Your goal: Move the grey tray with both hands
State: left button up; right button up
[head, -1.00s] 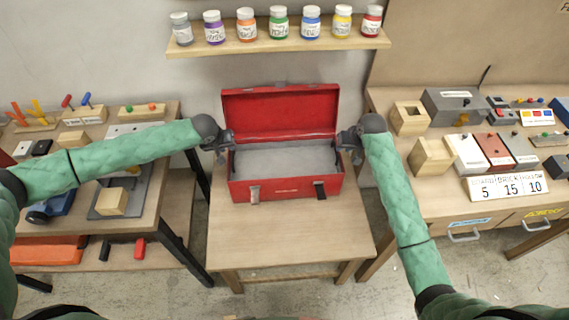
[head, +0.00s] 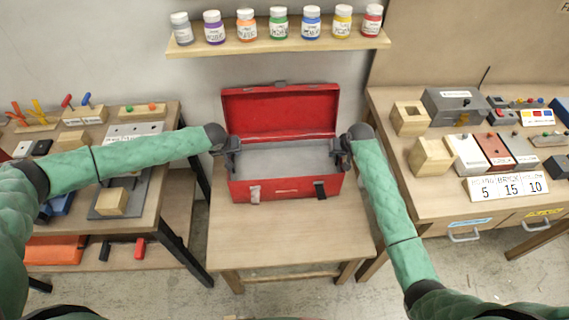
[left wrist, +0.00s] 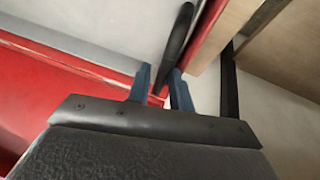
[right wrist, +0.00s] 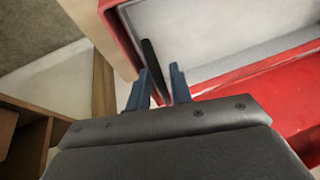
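The grey tray (head: 285,160) lies inside the open red toolbox (head: 285,187) on the middle table. My left gripper (head: 231,160) is at the tray's left end, and my right gripper (head: 344,160) is at its right end. In the left wrist view, the blue fingers (left wrist: 161,80) stand apart with a black handle (left wrist: 178,38) between them. In the right wrist view, the fingers (right wrist: 160,78) also stand apart around a black handle (right wrist: 152,58). A gap shows beside each handle. How the handles join the tray is hidden.
The toolbox's red lid (head: 280,112) stands up behind the tray. The wooden table (head: 285,235) is clear in front of the box. Cluttered benches stand left (head: 150,190) and right (head: 440,205). A shelf (head: 280,40) with several paint jars hangs above.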

pick_arm(q)
jog(key=shift+w+f, duration=0.15)
jog(key=shift+f, duration=0.15)
pick_arm(e)
jog(key=shift+w+f, duration=0.1)
jog(key=shift+f, duration=0.2)
pick_arm(q)
jog(key=shift+c, duration=0.2)
pick_arm(e)
jog(key=shift+c, duration=0.2)
pick_arm(q)
grip_shut()
pick_arm(e)
grip_shut()
pick_arm(q)
jog(key=shift+r, duration=0.2)
pick_arm(e)
jog(key=shift+r, duration=0.25)
